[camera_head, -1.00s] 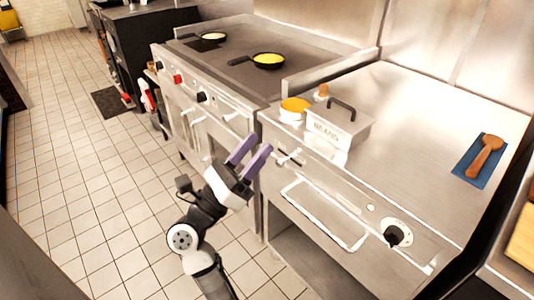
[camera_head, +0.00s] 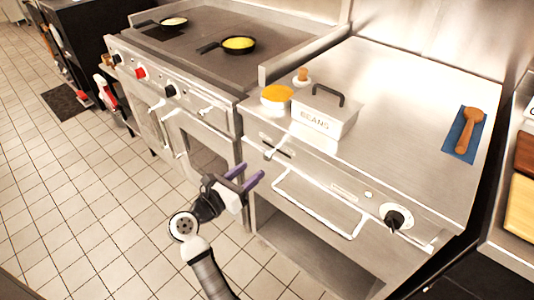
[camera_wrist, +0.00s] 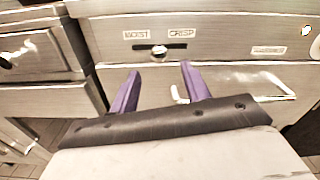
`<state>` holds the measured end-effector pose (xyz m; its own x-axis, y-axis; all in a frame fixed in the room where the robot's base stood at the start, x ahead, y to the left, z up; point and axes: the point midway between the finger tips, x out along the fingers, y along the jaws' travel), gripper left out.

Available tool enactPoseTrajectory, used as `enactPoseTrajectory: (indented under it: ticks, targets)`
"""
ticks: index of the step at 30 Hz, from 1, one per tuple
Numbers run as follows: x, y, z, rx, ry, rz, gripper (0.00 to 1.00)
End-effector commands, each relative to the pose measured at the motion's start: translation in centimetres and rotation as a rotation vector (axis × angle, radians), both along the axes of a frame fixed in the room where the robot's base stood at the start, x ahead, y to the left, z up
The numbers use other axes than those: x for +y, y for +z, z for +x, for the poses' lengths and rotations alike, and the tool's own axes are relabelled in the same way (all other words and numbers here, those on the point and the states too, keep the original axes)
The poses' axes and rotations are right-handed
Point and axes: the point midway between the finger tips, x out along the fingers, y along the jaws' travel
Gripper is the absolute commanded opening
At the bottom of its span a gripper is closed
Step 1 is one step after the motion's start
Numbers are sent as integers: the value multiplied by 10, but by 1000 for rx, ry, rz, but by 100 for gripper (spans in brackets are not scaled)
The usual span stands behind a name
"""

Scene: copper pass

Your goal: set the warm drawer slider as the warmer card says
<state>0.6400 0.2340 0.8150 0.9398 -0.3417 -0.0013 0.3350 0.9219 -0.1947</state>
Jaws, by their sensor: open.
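The warm drawer slider (camera_wrist: 158,50) is a small pale knob on a dark slot in the wrist view. It stands about midway between the label MOIST (camera_wrist: 137,35) on the left and the label CRISP (camera_wrist: 182,33) on the right. The slot panel (camera_head: 276,146) shows small in the head view, on the counter front above the drawer (camera_head: 285,192). My gripper (camera_head: 252,171) is open and empty in front of the counter. In the wrist view its purple fingers (camera_wrist: 158,70) point at the panel, just below the knob and apart from it. I cannot make out a readable warmer card.
A steel BEANS box (camera_head: 325,112), an orange-topped pot (camera_head: 276,97) and a spoon on a blue mat (camera_head: 459,148) stand on the counter. A dial (camera_head: 397,218) sits right on the front. The drawer handle (camera_head: 319,207) juts out. Tiled floor (camera_head: 120,210) is clear at left.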

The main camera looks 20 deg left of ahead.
Motion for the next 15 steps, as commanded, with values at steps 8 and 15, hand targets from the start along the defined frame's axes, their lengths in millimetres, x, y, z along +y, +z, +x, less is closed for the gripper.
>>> enactPoseTrajectory:
  ticks: [8, 15]
  targets:
    - [-20, 2, 54, -1, -2, -1, 47]
    - [-27, 1, 76, 0, 0, -1, 47]
